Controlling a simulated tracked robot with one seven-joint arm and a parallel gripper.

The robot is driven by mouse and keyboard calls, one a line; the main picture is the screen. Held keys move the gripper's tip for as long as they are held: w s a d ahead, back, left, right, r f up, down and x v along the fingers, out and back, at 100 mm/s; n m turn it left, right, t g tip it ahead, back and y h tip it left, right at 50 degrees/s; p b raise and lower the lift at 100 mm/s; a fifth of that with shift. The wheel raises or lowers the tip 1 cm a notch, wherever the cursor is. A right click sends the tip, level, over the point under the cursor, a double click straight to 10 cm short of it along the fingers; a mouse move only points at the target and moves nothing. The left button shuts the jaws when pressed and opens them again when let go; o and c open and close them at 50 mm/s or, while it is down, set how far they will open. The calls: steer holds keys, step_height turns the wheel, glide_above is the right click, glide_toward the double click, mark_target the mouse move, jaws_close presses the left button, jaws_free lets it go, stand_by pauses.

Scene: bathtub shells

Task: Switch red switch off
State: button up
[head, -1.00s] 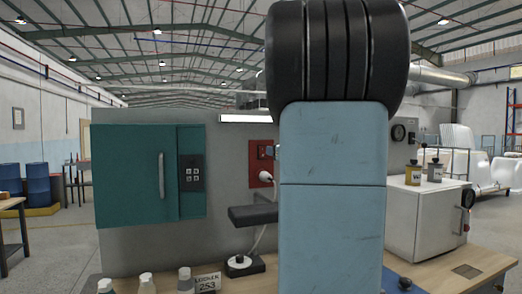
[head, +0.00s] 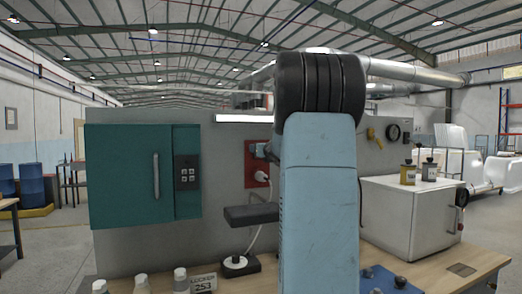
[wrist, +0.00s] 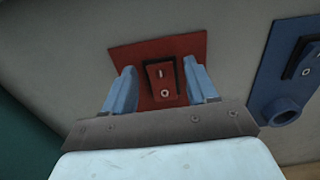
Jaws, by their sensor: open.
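The red switch (wrist: 161,82) is a small rocker with a line mark on top and a circle mark below, on a red wall plate (wrist: 192,45). Which side is pressed in, I cannot tell. My gripper (wrist: 163,80) is open, with one blue finger on each side of the switch and a gap to it on both sides. Whether the fingertips touch the plate is unclear. My arm hides most of the gripper there.
A blue plate (wrist: 262,85) with a dark switch and round socket sits to the right. A teal cabinet (head: 125,175) with a keypad hangs at left. A dark shelf (head: 250,214) juts out below the red plate. A white box (head: 405,215) and bottles stand on the bench.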

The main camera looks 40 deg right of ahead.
steer(key=c, duration=1.1)
steer(key=shift+o, duration=0.2)
steer(key=shift+f, duration=0.1)
steer(key=shift+a+f+t, duration=0.1)
steer(key=shift+f+t, duration=0.1)
steer(key=shift+t, duration=0.4)
steer(key=shift+s+f+t+h, duration=0.2)
steer(key=shift+t+h, duration=0.2)
steer(key=shift+t, duration=0.7)
steer(key=o, duration=1.1)
steer(key=shift+c, duration=0.2)
